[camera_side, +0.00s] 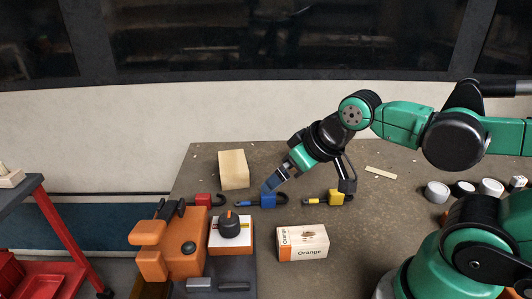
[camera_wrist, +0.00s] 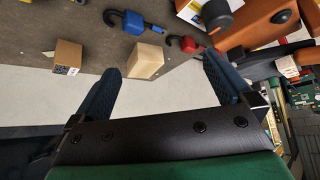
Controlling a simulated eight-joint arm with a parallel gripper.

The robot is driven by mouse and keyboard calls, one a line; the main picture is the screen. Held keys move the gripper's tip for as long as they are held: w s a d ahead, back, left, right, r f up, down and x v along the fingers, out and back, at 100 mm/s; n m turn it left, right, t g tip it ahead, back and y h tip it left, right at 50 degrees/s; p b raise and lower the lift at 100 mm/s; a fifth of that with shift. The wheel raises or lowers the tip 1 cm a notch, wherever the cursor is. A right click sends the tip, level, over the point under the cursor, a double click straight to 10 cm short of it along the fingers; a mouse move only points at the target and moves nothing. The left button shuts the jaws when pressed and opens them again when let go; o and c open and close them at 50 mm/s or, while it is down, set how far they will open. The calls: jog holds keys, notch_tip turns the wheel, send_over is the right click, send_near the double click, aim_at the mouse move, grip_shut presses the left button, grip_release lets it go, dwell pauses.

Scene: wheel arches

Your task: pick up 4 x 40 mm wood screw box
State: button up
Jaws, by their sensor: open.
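A small brown cardboard box (camera_wrist: 68,57) with a white label stands at the left in the wrist view, near the tabletop edge. It looks like the screw box, but its print is too small to read. I cannot make it out in the side view, where my arm covers part of the table. My gripper (camera_side: 306,184) is open and empty over the back half of the table, pointing down. In the wrist view its two blue fingers (camera_wrist: 160,85) are spread wide, with the cardboard box outside and left of the left finger.
A plain wooden block (camera_side: 233,169) stands at the back left. Red (camera_side: 203,200), blue (camera_side: 268,200) and yellow (camera_side: 335,197) hooked pieces lie in a row. A box marked Orange (camera_side: 302,242) and an orange tool (camera_side: 170,245) are in front. White-and-black round parts (camera_side: 438,191) sit right.

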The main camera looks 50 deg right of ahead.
jog(key=w+d+f+m+y, duration=0.2)
jog(key=w+d+m+y, duration=0.3)
jog(key=w+d+m, duration=1)
jog(key=s+d+f+m+t+y, duration=0.1)
jog(key=s+d+f+m, duration=0.1)
jog(key=d+m, duration=0.1)
jog(key=s+d+f+m+t+y, duration=0.1)
jog(key=s+d+f+m, duration=0.1)
jog(key=m, duration=0.4)
jog(key=s+d+f+m+t+y, duration=0.1)
jog(key=s+d+f+m, duration=0.1)
jog(key=d+f+m, duration=0.1)
jog(key=shift+s+d+m+t, duration=0.1)
jog(key=shift+d+m+t, duration=0.3)
jog(key=shift+d+m, duration=0.55)
jog(key=shift+x, duration=2.65)
jog(key=shift+d, duration=0.1)
jog(key=c, duration=1.4)
jog(key=shift+r, duration=0.15)
